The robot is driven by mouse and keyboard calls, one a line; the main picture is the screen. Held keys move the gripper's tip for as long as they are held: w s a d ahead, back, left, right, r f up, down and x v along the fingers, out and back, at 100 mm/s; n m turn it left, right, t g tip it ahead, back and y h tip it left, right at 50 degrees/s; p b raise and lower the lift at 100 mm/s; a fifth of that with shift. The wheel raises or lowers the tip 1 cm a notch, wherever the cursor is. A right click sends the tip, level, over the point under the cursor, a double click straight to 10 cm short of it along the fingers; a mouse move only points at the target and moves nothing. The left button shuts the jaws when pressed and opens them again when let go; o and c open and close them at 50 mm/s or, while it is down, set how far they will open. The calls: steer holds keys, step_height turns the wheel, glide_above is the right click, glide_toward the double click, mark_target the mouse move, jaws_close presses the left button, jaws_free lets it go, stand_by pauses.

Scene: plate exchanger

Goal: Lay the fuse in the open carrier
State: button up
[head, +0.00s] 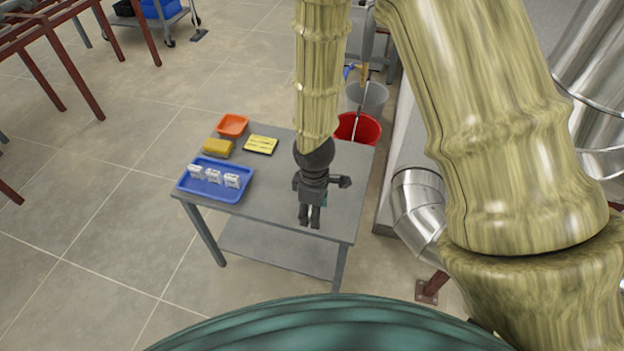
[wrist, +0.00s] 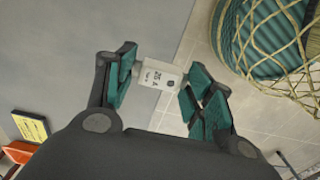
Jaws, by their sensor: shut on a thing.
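My gripper (head: 310,222) is over the front right part of the grey table in the head view, pointing down. In the wrist view its teal-padded fingers (wrist: 158,82) are shut on a small white fuse (wrist: 157,75) with a "25 A" mark. The fuse spans the gap between the fingertips. In the head view the fuse is hidden or too small to make out. Three white blocks (head: 213,176) stand in a row in a blue tray (head: 228,195) at the table's left front. I cannot tell whether any of them is an open carrier.
The table (head: 270,198) also holds an orange tray (head: 233,122), a yellow block (head: 218,148) and a dark-edged yellow card (head: 261,144) towards the back. A red bucket (head: 358,130) and metal pipework (head: 417,205) stand to the right. The table's middle is clear.

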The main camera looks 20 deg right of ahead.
steer(key=w+d, duration=0.1)
steer(key=w, duration=0.3)
steer(key=w+d+f, duration=0.1)
steer(key=w, duration=0.4)
steer(key=w+d, duration=0.1)
steer(key=w, duration=0.4)
steer(key=shift+d+f+p, duration=0.25)
steer(key=shift+d+p, duration=0.05)
steer(key=shift+p, duration=0.1)
steer(key=shift+f, duration=1.75)
steer(key=shift+f, duration=0.1)
steer(key=o, duration=1)
steer(key=shift+o, duration=0.6)
steer(key=shift+w, duration=0.1)
